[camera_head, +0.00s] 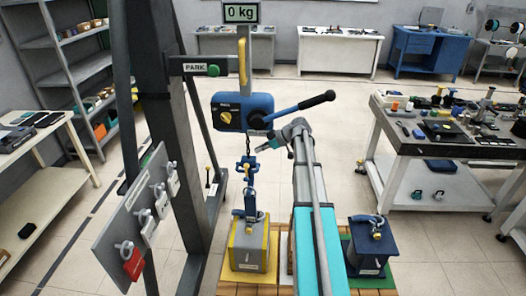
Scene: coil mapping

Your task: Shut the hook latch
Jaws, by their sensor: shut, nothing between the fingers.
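A blue hook (248,163) with small yellow parts hangs on a short chain below the blue hoist body (242,112). Its latch is too small here to tell whether it is open or shut. Below it, blue and grey rigging (250,204) runs down to a grey block with yellow edges (249,246). I cannot tell exactly how the hook and rigging join. My gripper (266,151) is shut and empty, just right of the hook and slightly above its middle. It looks close to the hook, but I cannot tell whether they touch.
A black-handled lever (309,103) extends right from the hoist, above my arm. A dark blue block (369,247) stands right of my arm. A grey board (137,212) with shackles stands left beside the dark post. A workbench (448,140) is at right.

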